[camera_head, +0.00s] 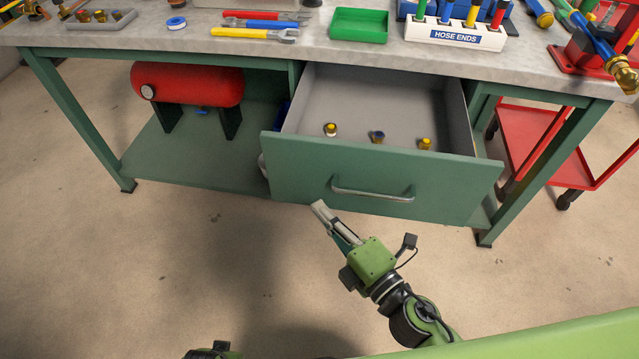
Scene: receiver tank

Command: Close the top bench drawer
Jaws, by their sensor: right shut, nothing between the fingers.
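The green bench drawer (300,171) is pulled well out from under the worktop, and its grey inside shows several small brass fittings near the front. A curved metal handle (372,193) is on its front panel. My right gripper (319,208) is shut and empty. In the picture it sits just below the drawer front, left of the handle; whether it touches the panel I cannot tell. My left gripper is not clearly seen; only a dark piece of my own body shows at the bottom edge.
The grey worktop (150,32) carries wrenches (254,34), a green tray (359,25) and a hose ends holder (454,36). A red tank (187,84) stands on the lower shelf. A red cart (540,135) is at right. The floor in front is clear.

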